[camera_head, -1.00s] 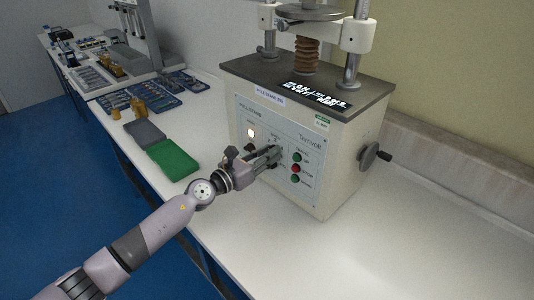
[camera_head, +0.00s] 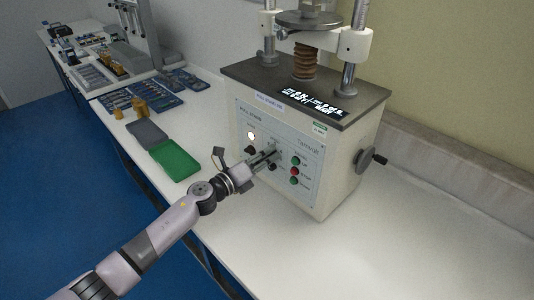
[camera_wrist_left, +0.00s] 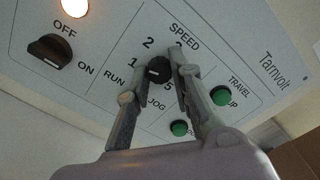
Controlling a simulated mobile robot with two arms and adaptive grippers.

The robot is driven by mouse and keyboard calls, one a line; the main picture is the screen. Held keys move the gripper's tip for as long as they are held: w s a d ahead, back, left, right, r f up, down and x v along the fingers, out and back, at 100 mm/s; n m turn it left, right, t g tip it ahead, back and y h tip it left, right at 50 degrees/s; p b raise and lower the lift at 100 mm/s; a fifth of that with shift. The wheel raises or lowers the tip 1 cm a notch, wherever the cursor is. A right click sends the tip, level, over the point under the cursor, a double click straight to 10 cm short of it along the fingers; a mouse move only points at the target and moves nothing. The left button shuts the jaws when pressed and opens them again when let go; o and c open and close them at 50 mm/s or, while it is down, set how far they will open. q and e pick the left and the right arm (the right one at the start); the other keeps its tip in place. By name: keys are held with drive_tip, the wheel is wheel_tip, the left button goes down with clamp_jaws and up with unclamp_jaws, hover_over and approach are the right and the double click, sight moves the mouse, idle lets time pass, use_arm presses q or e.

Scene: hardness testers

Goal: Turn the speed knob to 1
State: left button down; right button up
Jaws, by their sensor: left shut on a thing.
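The speed knob (camera_wrist_left: 158,70) is a small round black knob under the word SPEED in the left wrist view. The numbers 1 and 2 show to its left and upper left, and a 5 to its lower right; another number is partly hidden by a finger. My left gripper (camera_wrist_left: 160,64) is shut on the knob, one finger on each side. Which number the knob points to, I cannot tell. In the head view my left gripper (camera_head: 267,158) is against the front panel (camera_head: 304,143) of the tester. My right gripper is not in view.
A black OFF/ON switch (camera_wrist_left: 49,50) sits left of the knob under a glowing lamp (camera_wrist_left: 75,7). Green buttons (camera_wrist_left: 220,95) are to the right. A hand crank (camera_head: 372,158) sticks out from the tester's side. A green tray (camera_head: 173,160) lies on the table to the left.

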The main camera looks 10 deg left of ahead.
use_arm(q)
drive_tip(key=shift+n+p, duration=0.45)
drive_tip(key=shift+n, duration=0.75)
drive_tip(key=c, duration=1.4)
unclamp_jaws()
drive_tip(key=v, duration=1.2)
